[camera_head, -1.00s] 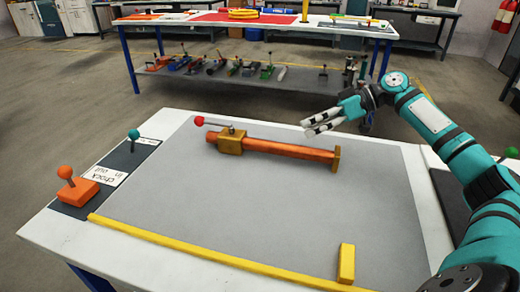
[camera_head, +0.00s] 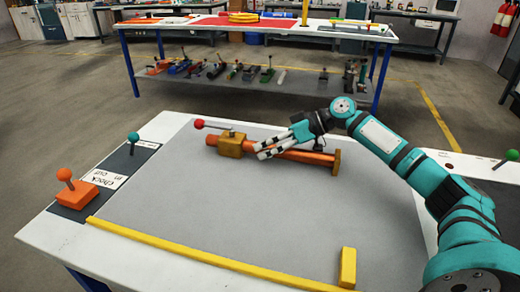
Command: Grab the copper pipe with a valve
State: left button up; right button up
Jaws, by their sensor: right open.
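The copper pipe (camera_head: 317,158) lies on the grey mat of the near table. It has a brass valve block (camera_head: 230,145) near its left end, a lever with a red ball (camera_head: 199,124), and a brass flange (camera_head: 337,162) at its right end. My right gripper (camera_head: 262,149) is open, its fingers pointing left over the middle of the pipe, just right of the valve block. It hides part of the pipe. I cannot tell whether the fingers touch it. My left gripper is not in view.
A yellow rail (camera_head: 205,256) runs along the mat's front edge, with a yellow block (camera_head: 347,268) at its right end. The mat's middle is clear. A second table stands behind.

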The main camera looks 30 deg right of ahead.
grip_shut()
jog(key=shift+r, duration=0.2)
dwell(0.5)
